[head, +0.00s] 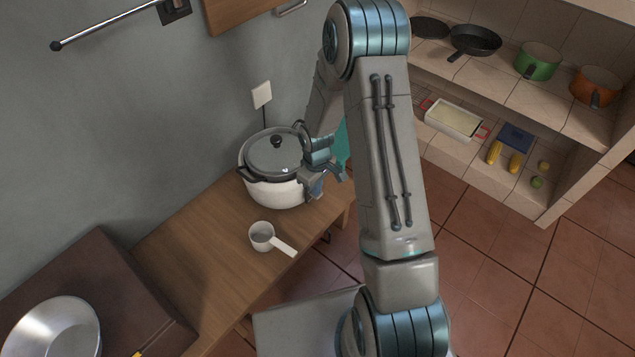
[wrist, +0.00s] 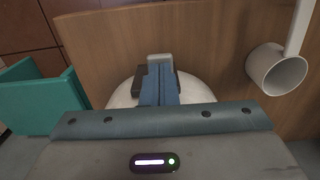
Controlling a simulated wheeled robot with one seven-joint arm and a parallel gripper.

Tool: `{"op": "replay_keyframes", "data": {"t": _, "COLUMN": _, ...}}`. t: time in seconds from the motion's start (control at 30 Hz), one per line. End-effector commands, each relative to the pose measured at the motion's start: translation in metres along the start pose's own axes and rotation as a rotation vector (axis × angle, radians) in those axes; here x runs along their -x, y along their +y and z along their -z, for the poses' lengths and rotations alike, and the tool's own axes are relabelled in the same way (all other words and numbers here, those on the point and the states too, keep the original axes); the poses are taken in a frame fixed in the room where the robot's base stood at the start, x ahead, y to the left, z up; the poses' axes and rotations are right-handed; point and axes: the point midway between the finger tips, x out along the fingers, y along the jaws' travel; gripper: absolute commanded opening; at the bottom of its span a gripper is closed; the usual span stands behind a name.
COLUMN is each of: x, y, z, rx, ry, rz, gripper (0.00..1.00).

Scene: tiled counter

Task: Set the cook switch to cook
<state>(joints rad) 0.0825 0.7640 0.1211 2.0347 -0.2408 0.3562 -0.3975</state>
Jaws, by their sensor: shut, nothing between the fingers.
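The rice cooker (head: 268,192) has a white body, a grey lid with a black knob and dark side handles. It stands on the wooden counter by the wall. My gripper (head: 316,188) is shut and empty, at the cooker's right front side, close against its body. In the wrist view, my shut blue fingers (wrist: 160,78) point at the white cooker body (wrist: 122,99), with a dark part beside them. The cook switch is not clearly visible; my gripper covers that side. I cannot tell the switch's position or whether the fingers touch it.
A white measuring cup (head: 262,236) with a handle sits on the wooden counter (head: 205,240) in front of the cooker; it also shows in the wrist view (wrist: 277,72). A teal object (head: 341,147) is behind my arm. A metal pan (head: 52,330) lies at lower left.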

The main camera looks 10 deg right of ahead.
Motion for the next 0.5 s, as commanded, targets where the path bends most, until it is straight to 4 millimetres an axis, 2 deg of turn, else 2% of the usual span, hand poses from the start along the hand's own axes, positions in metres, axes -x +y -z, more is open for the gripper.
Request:
{"op": "replay_keyframes", "data": {"t": 0.33, "x": -0.002, "y": 0.0, "z": 0.0, "rx": 0.0, "ry": 0.0, "rz": 0.0, "gripper": 0.0}}
{"op": "replay_keyframes", "data": {"t": 0.5, "x": -0.021, "y": 0.0, "z": 0.0, "rx": 0.0, "ry": -0.001, "rz": 0.001, "gripper": 0.0}}
